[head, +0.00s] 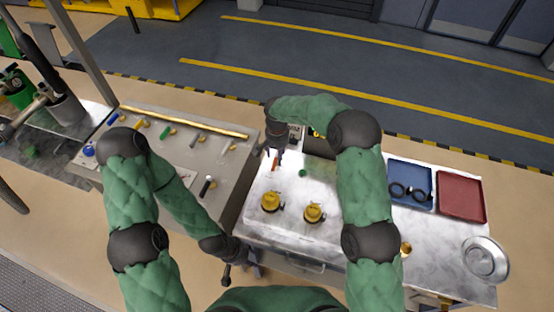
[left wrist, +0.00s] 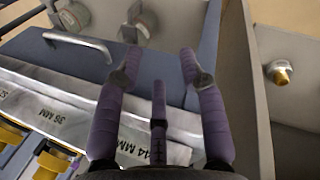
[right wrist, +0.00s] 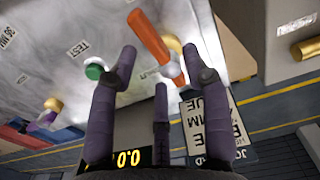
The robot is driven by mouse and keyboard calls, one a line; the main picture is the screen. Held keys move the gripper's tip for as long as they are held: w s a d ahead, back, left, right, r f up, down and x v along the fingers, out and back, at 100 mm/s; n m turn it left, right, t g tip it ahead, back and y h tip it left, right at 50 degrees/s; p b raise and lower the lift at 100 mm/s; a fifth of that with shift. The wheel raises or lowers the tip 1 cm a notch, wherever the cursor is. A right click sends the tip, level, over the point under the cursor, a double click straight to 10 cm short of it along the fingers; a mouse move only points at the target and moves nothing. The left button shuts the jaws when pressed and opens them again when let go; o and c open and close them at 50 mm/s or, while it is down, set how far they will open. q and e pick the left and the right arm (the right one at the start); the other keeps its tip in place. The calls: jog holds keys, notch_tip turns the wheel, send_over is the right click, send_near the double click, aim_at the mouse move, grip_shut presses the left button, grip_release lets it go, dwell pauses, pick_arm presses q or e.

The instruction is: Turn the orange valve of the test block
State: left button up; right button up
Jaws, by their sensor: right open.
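The orange valve (head: 276,163) is a bar-shaped handle on the pale metal top of the bench. In the right wrist view the orange handle (right wrist: 150,37) lies just past my fingertips on a brass fitting, beside a green knob (right wrist: 94,71) and a "TEST" label. My right gripper (head: 277,150) is over the valve, pointing down; in its wrist view (right wrist: 155,62) it is open, with nothing visibly gripped. I cannot tell whether a finger touches the handle. My left gripper (head: 250,268) is low at the bench front; its wrist view (left wrist: 160,62) shows it open and empty.
Two yellow-capped fittings (head: 271,201) stand nearer me on the bench. A blue tray (head: 410,182) with black rings, a red tray (head: 461,195) and a round metal dish (head: 485,260) are at right. A grey panel (head: 215,165) with several coloured handles is at left.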

jog(key=shift+f, duration=1.75)
jog(key=shift+s, duration=0.1)
grip_shut()
